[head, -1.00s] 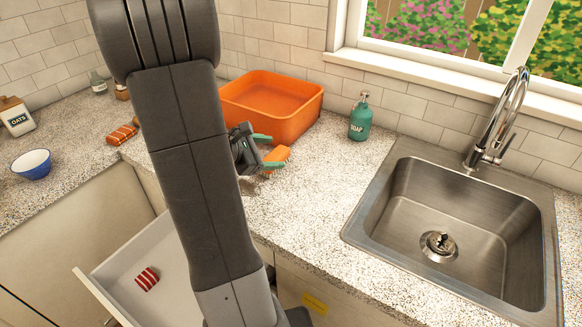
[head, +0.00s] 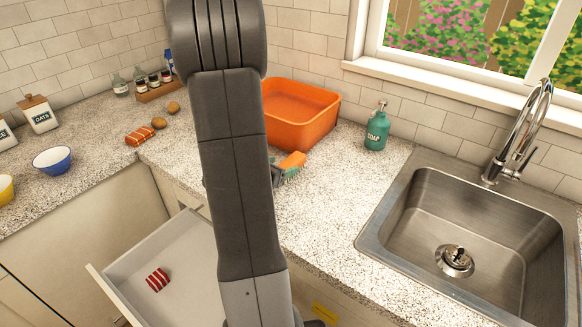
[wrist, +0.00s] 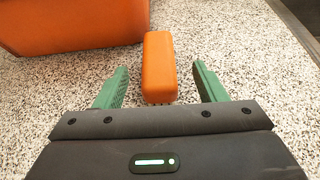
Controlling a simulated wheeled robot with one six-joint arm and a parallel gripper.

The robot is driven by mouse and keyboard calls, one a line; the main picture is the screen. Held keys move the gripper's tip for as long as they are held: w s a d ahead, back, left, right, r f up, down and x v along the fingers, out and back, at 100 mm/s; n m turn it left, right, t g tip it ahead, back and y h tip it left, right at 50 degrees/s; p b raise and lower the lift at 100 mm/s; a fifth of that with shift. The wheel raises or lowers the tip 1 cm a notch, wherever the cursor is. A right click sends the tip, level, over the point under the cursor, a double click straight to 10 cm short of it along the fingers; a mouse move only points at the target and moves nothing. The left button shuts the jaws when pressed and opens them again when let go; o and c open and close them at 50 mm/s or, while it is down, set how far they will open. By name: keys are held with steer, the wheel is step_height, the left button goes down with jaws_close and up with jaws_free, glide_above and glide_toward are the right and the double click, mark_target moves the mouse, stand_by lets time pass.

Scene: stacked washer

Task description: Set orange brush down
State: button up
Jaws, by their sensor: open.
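The orange brush (head: 294,160) is on the speckled counter (head: 335,200), just in front of the orange basin. In the wrist view the brush (wrist: 158,58) shows as an orange block lying lengthwise between my fingers, with a gap on each side. My gripper (wrist: 160,70) is open, its two green fingers apart and not touching the brush. In the head view only part of my gripper (head: 281,174) shows beside the brush; my arm hides the rest.
The orange basin (head: 303,112) stands close behind the brush. A green soap bottle (head: 377,128) and the sink (head: 470,215) are to the right. An open drawer (head: 185,262) holding a red striped item is below left. Counter between brush and sink is clear.

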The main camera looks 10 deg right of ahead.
mark_target(288, 163)
steer(key=shift+p+x, duration=0.75)
steer(key=shift+x, duration=2.35)
steer(key=shift+w, duration=0.1)
steer(key=c, duration=1.2)
steer(key=shift+r, duration=0.1)
step_height(288, 163, up, 17)
steer(key=w+a+f+n+t+y, duration=0.1)
steer(key=a+f+n, duration=0.1)
steer(key=a+f, duration=0.2)
steer(key=w+a+f+n+t+y, duration=0.1)
steer(key=a+f+y, duration=0.1)
steer(key=a+f, duration=0.2)
steer(key=w+a+f+n+t+y, duration=0.1)
steer(key=w+a+f+n+y, duration=0.1)
steer(key=f, duration=0.5)
steer(key=shift+a+n+p, duration=0.3)
steer(key=shift+a+p, duration=0.1)
steer(key=shift+a, duration=0.5)
